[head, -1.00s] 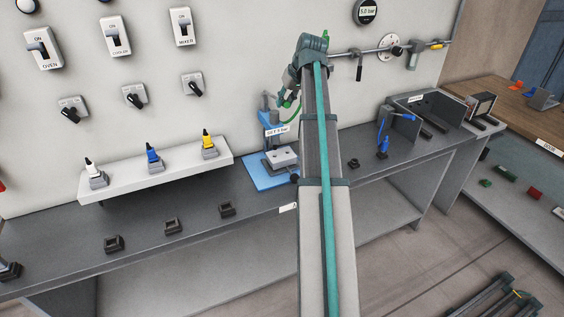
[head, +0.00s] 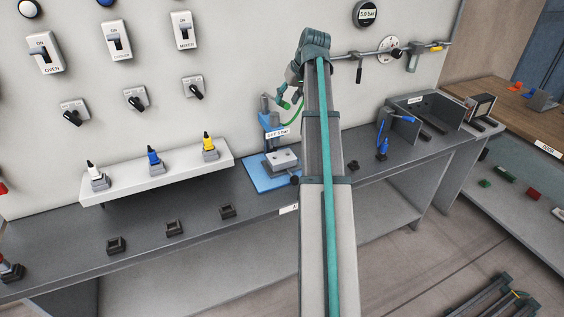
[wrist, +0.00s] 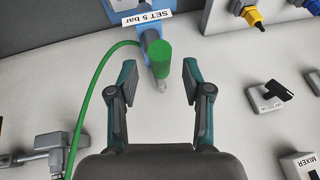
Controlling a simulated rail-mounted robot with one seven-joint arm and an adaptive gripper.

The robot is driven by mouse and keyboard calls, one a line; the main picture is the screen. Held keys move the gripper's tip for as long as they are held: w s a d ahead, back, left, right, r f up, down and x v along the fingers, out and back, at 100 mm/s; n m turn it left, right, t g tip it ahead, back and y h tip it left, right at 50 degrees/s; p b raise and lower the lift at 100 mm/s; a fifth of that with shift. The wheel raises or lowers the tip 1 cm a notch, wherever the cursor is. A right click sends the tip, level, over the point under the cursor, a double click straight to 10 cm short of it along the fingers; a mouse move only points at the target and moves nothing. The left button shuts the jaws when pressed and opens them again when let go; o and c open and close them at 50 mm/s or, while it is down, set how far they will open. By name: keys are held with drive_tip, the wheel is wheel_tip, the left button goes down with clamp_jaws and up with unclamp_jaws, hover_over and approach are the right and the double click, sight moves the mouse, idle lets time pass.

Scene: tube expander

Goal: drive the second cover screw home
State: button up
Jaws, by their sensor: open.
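A green-bodied tool (wrist: 162,60) with a pale tip shows between my fingers in the wrist view, apart from both. Its depth relative to the fingertips is hard to tell. A green hose (wrist: 92,90) curves away to the left. My gripper (wrist: 160,75) is open. In the head view the green tool (head: 284,104) shows beside the blue stand (head: 269,121), just left of my arm. My gripper is small and partly hidden there. A light grey block (head: 284,159), perhaps the cover, sits on the blue base plate (head: 255,177). Its screws are too small to make out.
A white shelf (head: 160,179) with white, blue and yellow connectors stands left of the stand. Dark sockets (head: 174,229) lie along the bench front. Wall switches (head: 115,40) are at upper left. A rail (head: 350,54) runs along the wall at right.

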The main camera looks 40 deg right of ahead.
drive_tip(key=p+v, duration=0.2)
drive_tip(key=v, duration=0.2)
drive_tip(key=shift+s+r, duration=0.1)
drive_tip(key=shift+r, duration=0.1)
idle(0.6)
